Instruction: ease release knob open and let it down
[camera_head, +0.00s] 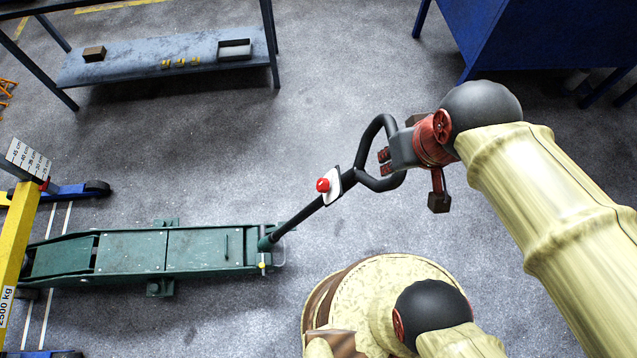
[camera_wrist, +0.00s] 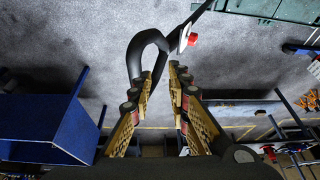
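The green trolley jack (camera_head: 165,250) lies on the floor at the left of the head view. Its black handle (camera_head: 303,213) rises to the right and ends in a loop grip (camera_head: 362,150). The red release knob (camera_head: 323,185) sits on a pale plate on the handle, below the loop; it also shows in the wrist view (camera_wrist: 193,40). My gripper (camera_head: 384,162) is at the loop, right of the knob and apart from it. In the wrist view its fingers (camera_wrist: 161,78) are spread, with the loop at or just beyond the tips. Whether they touch it is unclear.
A yellow post (camera_head: 17,235) with a height scale (camera_head: 27,160) stands at the far left by the jack. A grey shelf (camera_head: 165,65) with small items is at the back left. A blue cabinet (camera_head: 540,35) is at the back right. The floor between is clear.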

